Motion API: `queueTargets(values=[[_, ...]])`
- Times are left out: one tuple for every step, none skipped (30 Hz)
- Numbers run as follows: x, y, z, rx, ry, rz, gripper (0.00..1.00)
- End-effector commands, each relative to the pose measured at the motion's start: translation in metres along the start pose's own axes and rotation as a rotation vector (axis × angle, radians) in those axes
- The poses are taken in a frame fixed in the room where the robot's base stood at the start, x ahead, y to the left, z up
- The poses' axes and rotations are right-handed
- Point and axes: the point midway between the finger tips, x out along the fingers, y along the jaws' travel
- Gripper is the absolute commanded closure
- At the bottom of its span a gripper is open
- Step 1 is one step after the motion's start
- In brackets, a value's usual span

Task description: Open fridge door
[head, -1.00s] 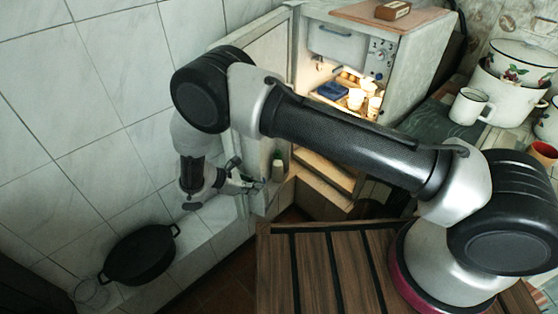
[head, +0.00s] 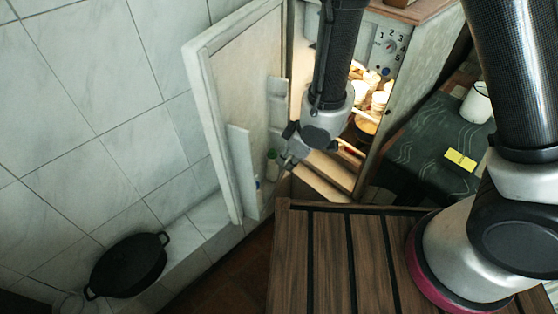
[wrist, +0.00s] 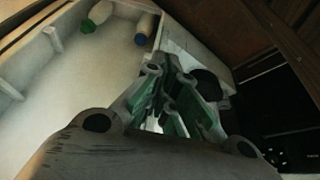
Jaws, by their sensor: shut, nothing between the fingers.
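The fridge door (head: 228,85) stands wide open, swung left close to the tiled wall, with its inner face and shelf racks showing. The lit fridge interior (head: 375,95) is open to view, partly hidden by my arm. My gripper (head: 285,167) is shut and empty, low in the opening beside the door's inner side; I cannot tell whether it touches the door. In the wrist view, my gripper (wrist: 172,80) shows its closed fingers beside the door's pale inner panel (wrist: 85,75). Bottles with green and blue caps (wrist: 125,18) stand in the door rack.
A black pot (head: 128,265) sits on the tiled ledge at the lower left. My slatted wooden base top fills the lower middle. A dark cloth-covered surface (head: 425,140) with a yellow item (head: 460,160) and a white mug (head: 477,103) lies to the right of the fridge.

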Motion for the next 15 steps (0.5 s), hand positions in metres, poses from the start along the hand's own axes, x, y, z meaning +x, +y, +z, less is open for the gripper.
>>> queueTargets(values=[[0.008,-0.001,0.001,0.000,-0.004,-0.001,1.00],[0.013,-0.001,0.001,-0.001,-0.005,-0.002,1.00],[0.021,-0.001,0.001,-0.001,-0.005,-0.002,1.00],[0.028,-0.001,0.001,-0.002,-0.005,-0.001,1.00],[0.034,-0.001,0.002,-0.002,-0.007,-0.002,1.00],[0.043,-0.001,0.002,-0.002,-0.006,-0.002,1.00],[0.050,-0.001,0.002,-0.001,-0.006,-0.001,1.00],[0.057,0.000,0.002,-0.001,-0.007,-0.001,1.00],[0.066,0.000,0.002,-0.002,-0.006,-0.001,1.00],[0.072,-0.001,0.002,-0.003,-0.005,-0.001,1.00],[0.078,0.000,0.001,-0.003,-0.005,-0.001,1.00],[0.086,-0.001,0.002,-0.003,-0.006,-0.001,1.00],[0.092,-0.001,0.002,-0.003,-0.006,-0.001,1.00],[0.094,0.000,-0.004,-0.004,-0.001,0.000,1.00],[0.095,0.000,-0.012,-0.005,0.001,0.000,1.00]])
